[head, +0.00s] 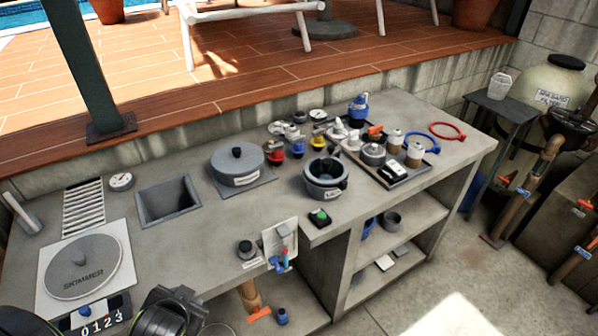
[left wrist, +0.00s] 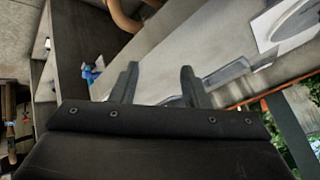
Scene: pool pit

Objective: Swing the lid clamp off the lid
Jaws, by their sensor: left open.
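A round grey lid marked SKIMMER (head: 83,268) lies flat in a pale square plate at the left of the counter. A blue pointer (head: 85,311) sits above a 0 1 2 3 scale at its front edge. A grey round vessel with a knobbed lid (head: 237,160) and a dark pot (head: 326,179) stand farther right. I cannot tell which part is the lid clamp. My left gripper (left wrist: 159,82) is open in the left wrist view, with nothing seen between its fingers. The head view shows no fingertips, only dark arm parts at bottom left. My right gripper is not in view.
A square sink (head: 168,201) lies between the skimmer and the vessel. A tray (head: 398,176) with jars stands at the right. A white plate with a blue valve (head: 279,262) is at the front edge. Bare counter lies between the sink and this plate.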

